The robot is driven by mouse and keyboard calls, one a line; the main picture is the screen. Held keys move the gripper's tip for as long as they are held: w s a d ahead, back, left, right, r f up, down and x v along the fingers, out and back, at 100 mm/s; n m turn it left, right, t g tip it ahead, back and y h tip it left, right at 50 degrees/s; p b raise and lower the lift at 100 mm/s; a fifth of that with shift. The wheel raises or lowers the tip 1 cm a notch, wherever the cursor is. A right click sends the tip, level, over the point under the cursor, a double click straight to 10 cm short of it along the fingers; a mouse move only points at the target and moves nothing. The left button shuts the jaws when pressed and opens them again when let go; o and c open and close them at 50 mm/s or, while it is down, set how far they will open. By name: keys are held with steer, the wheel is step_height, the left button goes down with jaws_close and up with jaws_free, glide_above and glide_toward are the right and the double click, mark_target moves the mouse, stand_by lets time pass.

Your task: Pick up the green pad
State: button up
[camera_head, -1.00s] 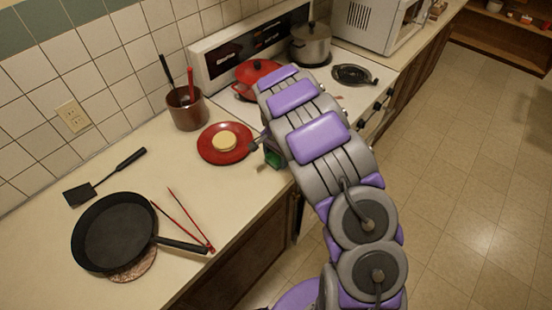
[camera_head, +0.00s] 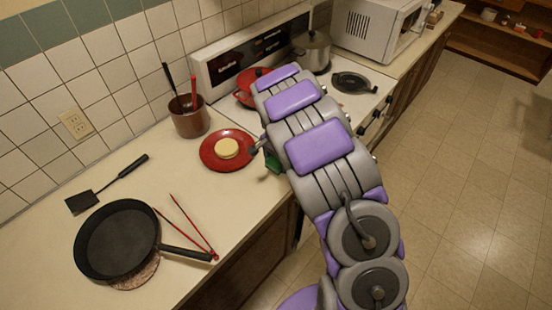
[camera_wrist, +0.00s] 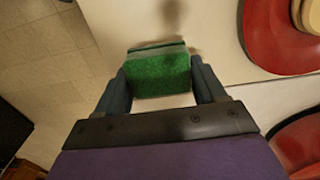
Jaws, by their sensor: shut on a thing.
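The green pad (camera_wrist: 160,76) is a small block with a bright green face and a paler layer along its far edge. In the wrist view it sits between the two fingers of my gripper (camera_wrist: 163,84), which is shut on it. The pale counter (camera_wrist: 210,22) lies beyond it, and I cannot tell whether the pad touches it. In the head view only a bit of the green pad (camera_head: 273,163) shows beside the red plate, and my arm hides the rest.
A red plate (camera_head: 210,160) with a yellow round item (camera_head: 227,148) is just left of my gripper. A brown utensil pot (camera_head: 190,122), red tongs (camera_head: 190,228), a black pan (camera_head: 115,240) and a spatula (camera_head: 82,202) are on the counter. The stove (camera_head: 355,100) is behind my arm.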

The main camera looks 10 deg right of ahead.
steer(key=s+d, duration=0.2)
steer(key=s, duration=0.4)
steer(key=s+d+r+p, duration=0.1)
steer(key=s+d, duration=0.2)
steer(key=s, duration=0.4)
steer(key=shift+s+r, duration=0.2)
steer(key=shift+d, duration=0.2)
